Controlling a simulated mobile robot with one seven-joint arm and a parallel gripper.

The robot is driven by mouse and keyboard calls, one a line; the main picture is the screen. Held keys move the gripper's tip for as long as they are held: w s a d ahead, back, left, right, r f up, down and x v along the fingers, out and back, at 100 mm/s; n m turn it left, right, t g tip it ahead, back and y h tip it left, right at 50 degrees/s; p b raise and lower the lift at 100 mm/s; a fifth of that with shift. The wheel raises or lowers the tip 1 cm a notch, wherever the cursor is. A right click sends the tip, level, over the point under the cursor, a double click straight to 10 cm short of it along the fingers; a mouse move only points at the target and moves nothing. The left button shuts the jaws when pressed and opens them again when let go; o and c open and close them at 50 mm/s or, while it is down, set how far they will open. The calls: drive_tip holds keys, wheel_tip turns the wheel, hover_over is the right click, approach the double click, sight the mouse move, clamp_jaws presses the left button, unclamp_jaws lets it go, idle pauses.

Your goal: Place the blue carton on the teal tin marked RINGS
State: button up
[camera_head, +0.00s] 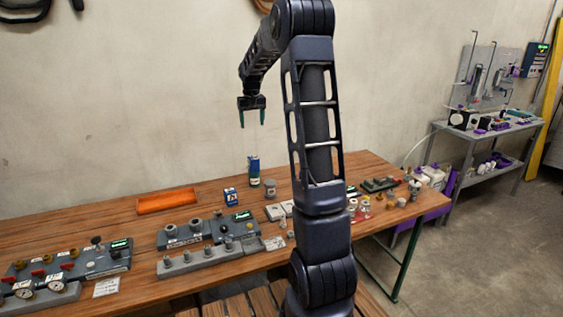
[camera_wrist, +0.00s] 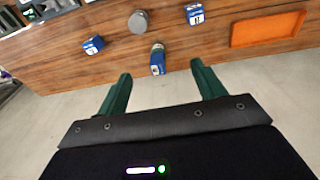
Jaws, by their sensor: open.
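A small blue carton (camera_head: 231,195) with a white label stands on the table right of the orange tray; it also shows in the wrist view (camera_wrist: 194,13). A second blue box (camera_wrist: 93,45) shows left in the wrist view. A taller blue item with a pale label (camera_head: 254,172) stands near the back edge, also in the wrist view (camera_wrist: 157,62). Beside it is a grey round tin (camera_head: 270,189), also in the wrist view (camera_wrist: 138,22). I cannot read RINGS or pick out a clearly teal tin. My gripper (camera_head: 252,122) is open and empty, high above the back of the table.
An orange tray (camera_head: 167,201) lies at the back left. Grey fixtures with fittings (camera_head: 205,230) and gauges fill the front left. Small parts (camera_head: 365,205) lie at the right. My arm hides part of the table. A grey shelf (camera_head: 490,150) stands at the far right.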

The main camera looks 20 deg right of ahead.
drive_tip(key=s+a+r+t, duration=0.1)
drive_tip(key=s+r, duration=0.1)
drive_tip(key=s, duration=0.9)
drive_tip(key=s+a+r+t, duration=0.1)
drive_tip(key=s+a+r, duration=0.1)
drive_tip(key=s, duration=0.9)
drive_tip(key=s+a+r, duration=0.1)
drive_tip(key=s+r, duration=0.2)
drive_tip(key=s, duration=0.8)
drive_tip(key=s+f+t, duration=0.1)
drive_tip(key=s+f, duration=0.4)
drive_tip(key=s, duration=0.5)
drive_tip(key=shift+s+a, duration=0.4)
